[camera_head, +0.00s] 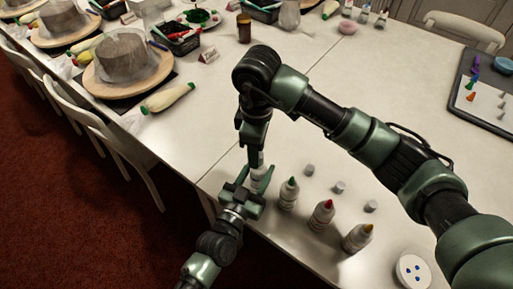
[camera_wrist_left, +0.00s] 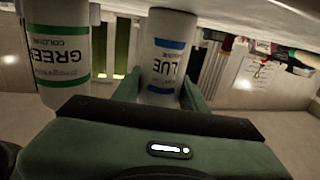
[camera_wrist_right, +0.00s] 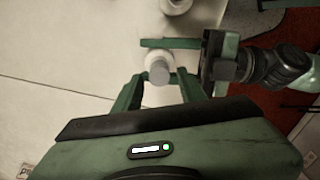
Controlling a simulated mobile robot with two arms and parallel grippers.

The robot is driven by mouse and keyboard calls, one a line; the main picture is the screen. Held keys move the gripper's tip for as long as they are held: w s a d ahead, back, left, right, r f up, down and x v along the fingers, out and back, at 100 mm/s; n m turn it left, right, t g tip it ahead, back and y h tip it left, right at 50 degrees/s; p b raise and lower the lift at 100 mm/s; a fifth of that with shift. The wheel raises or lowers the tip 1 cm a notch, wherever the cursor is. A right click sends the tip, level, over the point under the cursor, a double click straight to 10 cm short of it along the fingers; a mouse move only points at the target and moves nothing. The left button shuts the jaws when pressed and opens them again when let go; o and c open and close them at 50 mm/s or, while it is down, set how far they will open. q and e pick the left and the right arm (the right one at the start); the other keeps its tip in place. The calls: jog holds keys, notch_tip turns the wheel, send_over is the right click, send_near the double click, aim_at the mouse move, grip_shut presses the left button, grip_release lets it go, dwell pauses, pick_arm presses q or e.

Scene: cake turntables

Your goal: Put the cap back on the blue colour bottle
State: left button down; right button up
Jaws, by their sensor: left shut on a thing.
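The blue bottle (camera_wrist_left: 166,55) is white with a blue-banded label, and stands between the fingers of my left gripper (camera_wrist_left: 160,90). My left gripper is shut on it. In the right wrist view a grey cap (camera_wrist_right: 160,73) is at the bottle's top, lined up over it; I cannot tell whether it is fully seated. My right gripper (camera_wrist_right: 160,78) points down over the bottle, its fingers apart on either side of the cap with gaps showing. In the head view the arms partly hide the blue bottle (camera_head: 258,177).
Uncapped bottles with green (camera_head: 289,194), red (camera_head: 322,214) and yellow (camera_head: 357,237) tips stand to the right. Loose grey caps (camera_head: 338,187) lie behind them. A round white dish (camera_head: 412,271) is at the lower right. The table middle is clear beyond my right arm.

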pick_arm(q)
jog(key=shift+a, duration=0.1)
pick_arm(e)
jog(key=r+m, duration=0.2)
jog(key=m, duration=0.8)
jog(key=r+m, duration=0.2)
jog(key=m, duration=0.9)
jog(key=r+m, duration=0.2)
jog(key=m, duration=0.9)
jog(key=shift+a, duration=0.2)
jog(key=n, duration=0.2)
jog(key=d+n, duration=0.1)
jog(key=n, duration=0.2)
jog(key=shift+r, duration=0.15)
